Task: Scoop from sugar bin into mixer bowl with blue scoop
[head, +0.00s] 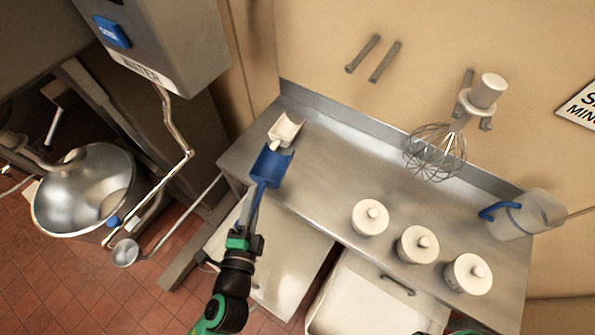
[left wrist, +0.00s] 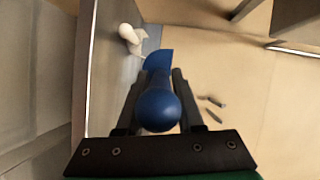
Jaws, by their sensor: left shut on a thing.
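My left gripper (head: 246,238) is shut on the handle of the blue scoop (head: 270,167). The scoop points away toward the back wall, near the counter's left end. In the left wrist view, the scoop's round handle end (left wrist: 157,110) sits between the two fingers; whether the scoop holds sugar cannot be told. The metal mixer bowl (head: 85,195) stands at the far left, apart from the scoop. Two pale bins are under the counter, a left one (head: 290,262) and a right one (head: 365,300); I cannot tell which holds sugar. My right gripper is out of view.
A white scoop (head: 284,131) lies on the steel counter (head: 340,160), close to the blue scoop. Several white lidded jars (head: 418,244), a whisk (head: 436,152) and a clear jug (head: 535,215) are to the right. The water dispenser's pipe (head: 175,125) and a small ladle (head: 125,253) are near the bowl.

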